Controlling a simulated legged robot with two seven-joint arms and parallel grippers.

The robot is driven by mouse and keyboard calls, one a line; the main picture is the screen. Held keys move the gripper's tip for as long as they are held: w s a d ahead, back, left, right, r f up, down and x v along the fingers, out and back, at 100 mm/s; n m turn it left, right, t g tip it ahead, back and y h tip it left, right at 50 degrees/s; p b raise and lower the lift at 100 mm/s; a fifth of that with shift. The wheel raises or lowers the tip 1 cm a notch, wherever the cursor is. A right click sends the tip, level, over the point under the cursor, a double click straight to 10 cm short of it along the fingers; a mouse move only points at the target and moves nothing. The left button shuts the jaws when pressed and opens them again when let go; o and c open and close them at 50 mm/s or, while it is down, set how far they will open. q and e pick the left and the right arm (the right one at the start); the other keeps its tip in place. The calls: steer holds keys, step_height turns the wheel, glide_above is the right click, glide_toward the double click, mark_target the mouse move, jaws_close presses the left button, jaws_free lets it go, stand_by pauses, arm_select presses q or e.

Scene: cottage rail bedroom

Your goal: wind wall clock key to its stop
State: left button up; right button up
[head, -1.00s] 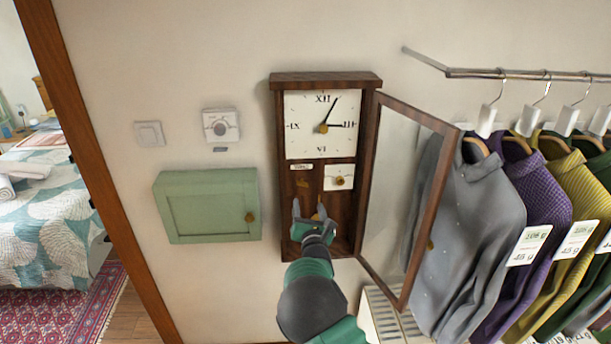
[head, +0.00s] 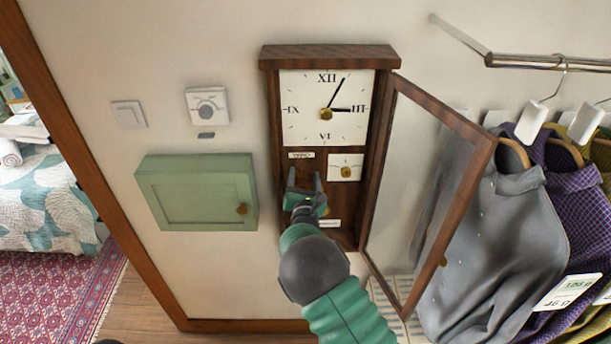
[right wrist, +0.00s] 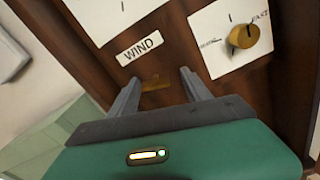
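The wall clock (head: 270,105) has a dark wooden case and a white dial (head: 325,107). Its glazed door (head: 432,185) stands open to the right. A brass winding key (right wrist: 155,83) sits below the WIND label (right wrist: 140,48) in the right wrist view. My right gripper (head: 305,178) is inside the case's lower part, in front of the key, and hides it in the head view. Its fingers (right wrist: 161,80) are open, with the key seen between their tips; I cannot tell whether they touch it. My left gripper is not in view.
Right of the key is a white plate with a brass knob (right wrist: 244,37); it also shows in the head view (head: 346,172). A green wall cabinet (head: 198,192) hangs to the left. Hanging shirts (head: 495,235) stand close behind the open door.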

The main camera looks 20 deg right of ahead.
steer(key=shift+s+a+r, duration=0.2)
steer(key=shift+a, duration=0.2)
steer(key=c, duration=0.5)
steer(key=shift+a, duration=0.15)
steer(key=c, duration=0.4)
jaws_close()
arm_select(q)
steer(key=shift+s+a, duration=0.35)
arm_select(e)
steer(key=shift+d+f, duration=0.1)
steer(key=shift+d, duration=0.1)
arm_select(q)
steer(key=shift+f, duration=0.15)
